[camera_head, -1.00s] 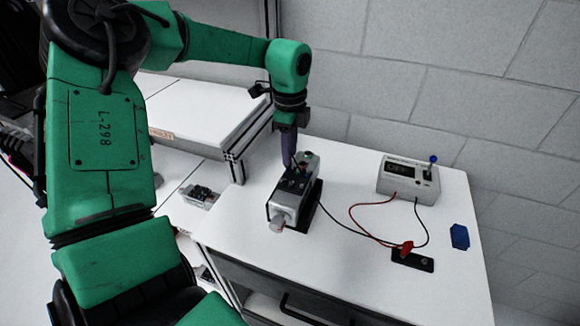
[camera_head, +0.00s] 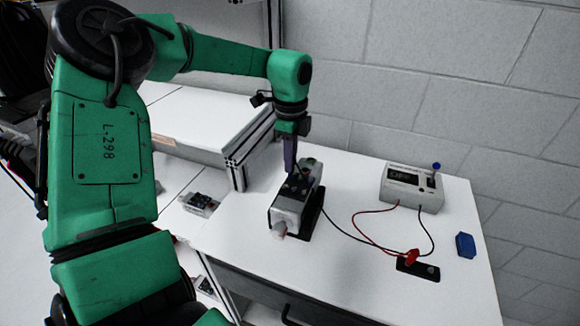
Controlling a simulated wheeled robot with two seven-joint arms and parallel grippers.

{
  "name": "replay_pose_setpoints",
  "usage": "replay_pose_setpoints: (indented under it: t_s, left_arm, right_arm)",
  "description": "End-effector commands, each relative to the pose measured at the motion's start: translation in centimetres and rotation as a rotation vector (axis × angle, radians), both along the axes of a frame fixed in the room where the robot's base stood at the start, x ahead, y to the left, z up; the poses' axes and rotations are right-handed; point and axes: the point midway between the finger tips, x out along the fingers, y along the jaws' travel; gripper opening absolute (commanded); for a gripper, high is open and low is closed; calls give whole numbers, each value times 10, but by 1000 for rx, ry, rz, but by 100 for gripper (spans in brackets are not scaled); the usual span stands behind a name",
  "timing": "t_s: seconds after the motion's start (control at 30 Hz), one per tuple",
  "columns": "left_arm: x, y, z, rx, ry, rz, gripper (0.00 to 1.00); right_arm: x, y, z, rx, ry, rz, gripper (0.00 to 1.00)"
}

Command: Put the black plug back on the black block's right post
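The black block (camera_head: 404,264) lies on the white table at the right. A red plug (camera_head: 411,256) sits on its left post, and its right post (camera_head: 431,270) is bare. A black lead runs from the meter (camera_head: 401,188) past the block to the grey servo unit (camera_head: 291,212). The black plug at its end cannot be made out. My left gripper (camera_head: 290,172) points down at the top of the servo unit, its dark fingers close together. Whether they hold anything is hidden by the angle. My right gripper is not in view.
A blue block (camera_head: 466,245) lies near the table's right edge. The meter has a blue-tipped lever and a red lead to the red plug. Another small device (camera_head: 199,203) sits on the lower surface at left. The table between servo and meter is mostly clear.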

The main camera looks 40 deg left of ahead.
Motion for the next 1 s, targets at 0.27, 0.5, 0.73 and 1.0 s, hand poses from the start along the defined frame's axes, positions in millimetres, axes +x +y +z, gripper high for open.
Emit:
replay_pose_setpoints:
  t_s: [0.27,0.5,0.73,1.0]
  left_arm:
    - [0,0,1,0,-1,0,0]
    - [0,0,5,0,-1,0,0]
    - [0,0,20,1,-2,-1,0]
    - [0,0,36,0,0,0,0]
  right_arm:
    - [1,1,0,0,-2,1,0]
    - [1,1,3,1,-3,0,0]
    - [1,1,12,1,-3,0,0]
    - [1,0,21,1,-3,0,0]
